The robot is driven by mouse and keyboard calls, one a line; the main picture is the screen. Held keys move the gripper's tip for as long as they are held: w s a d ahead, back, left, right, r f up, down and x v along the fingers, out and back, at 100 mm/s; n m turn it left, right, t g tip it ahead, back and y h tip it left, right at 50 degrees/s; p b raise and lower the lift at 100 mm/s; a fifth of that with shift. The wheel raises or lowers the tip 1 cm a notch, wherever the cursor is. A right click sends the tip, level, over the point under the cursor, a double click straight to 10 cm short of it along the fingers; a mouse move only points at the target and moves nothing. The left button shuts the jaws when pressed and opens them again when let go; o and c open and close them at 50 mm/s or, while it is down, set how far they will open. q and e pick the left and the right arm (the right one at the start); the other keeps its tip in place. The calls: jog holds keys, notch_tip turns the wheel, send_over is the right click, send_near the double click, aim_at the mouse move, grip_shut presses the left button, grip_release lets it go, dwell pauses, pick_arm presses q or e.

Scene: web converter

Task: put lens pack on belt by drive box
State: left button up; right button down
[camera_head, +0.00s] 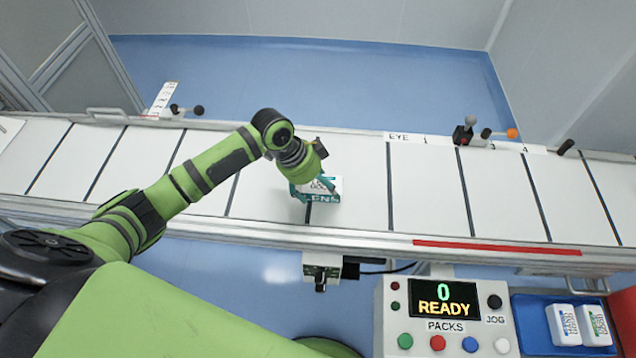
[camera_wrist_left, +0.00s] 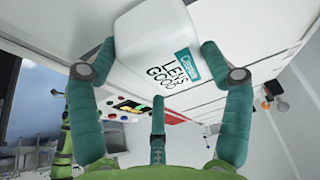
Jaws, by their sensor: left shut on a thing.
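The lens pack (camera_head: 325,187) is a white box with a teal band and print, at mid-belt in the head view. My left gripper (camera_head: 312,188) is shut on it from above, its teal fingers at the pack's sides. In the left wrist view the white pack (camera_wrist_left: 150,45) sits between the fingers, its printed label visible. The head view does not settle whether the pack touches the belt (camera_head: 355,165) or hangs just above it. No part is clearly marked as the drive box. My right gripper is not in view.
A control panel (camera_head: 440,325) reading 0 READY stands in front of the belt. A blue tray (camera_head: 530,335) with two white packs is at its right. Levers and knobs (camera_head: 463,133) line the far rail. A red strip (camera_head: 490,248) marks the near rail. The visible belt is otherwise clear.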

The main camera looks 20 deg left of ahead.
pick_arm(q)
jog(key=o, duration=1.6)
jog(key=shift+f, duration=0.1)
jog(key=shift+b+v, duration=1.1)
jog(key=shift+v, duration=5.05)
jog(key=shift+d, duration=0.1)
